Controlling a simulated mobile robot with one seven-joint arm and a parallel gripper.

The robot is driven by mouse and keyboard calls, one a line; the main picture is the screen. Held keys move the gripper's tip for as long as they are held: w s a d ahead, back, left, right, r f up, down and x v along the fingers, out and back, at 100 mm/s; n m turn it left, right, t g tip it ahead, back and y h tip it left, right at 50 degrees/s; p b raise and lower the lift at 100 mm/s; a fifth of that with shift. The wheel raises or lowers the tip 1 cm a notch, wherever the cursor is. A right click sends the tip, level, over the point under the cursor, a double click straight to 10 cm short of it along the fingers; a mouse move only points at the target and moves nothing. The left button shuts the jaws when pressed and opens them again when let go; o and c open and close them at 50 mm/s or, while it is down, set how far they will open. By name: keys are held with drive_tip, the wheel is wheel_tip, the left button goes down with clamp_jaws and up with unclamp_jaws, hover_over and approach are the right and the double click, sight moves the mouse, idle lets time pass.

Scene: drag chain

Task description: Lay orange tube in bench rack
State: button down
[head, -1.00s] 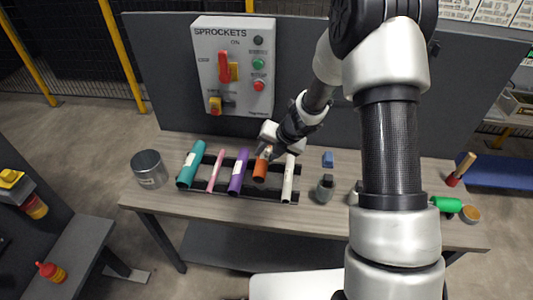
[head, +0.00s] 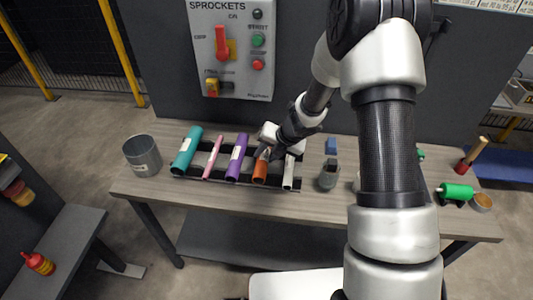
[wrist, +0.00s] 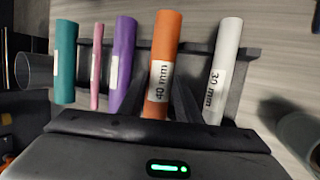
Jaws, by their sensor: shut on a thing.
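The orange tube (head: 260,171) is between the purple tube (head: 237,158) and the white tube (head: 289,172), over the dark bench rack (head: 215,182). It lies roughly in line with its neighbours. I cannot tell whether it touches the rack. My gripper (head: 264,155) is shut on the orange tube from above. In the wrist view the orange tube (wrist: 163,60), labelled 40 mm, runs up from my gripper (wrist: 165,105); the white tube (wrist: 222,75), labelled 30 mm, is apart from it on the right.
The teal (head: 187,151) and pink (head: 213,158) tubes lie in the rack's left part. A grey can (head: 143,156) stands left of the rack. A grey object (head: 328,175) and a blue block (head: 331,146) are to the right. The SPROCKETS control box (head: 231,50) is behind.

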drive_tip(key=shift+f, duration=0.4)
drive_tip(key=c, duration=1.2)
unclamp_jaws()
drive_tip(key=shift+r, duration=0.1)
drive_tip(key=p+v, duration=0.4)
drive_tip(key=v, duration=1.3)
drive_tip(key=shift+s+r, duration=0.1)
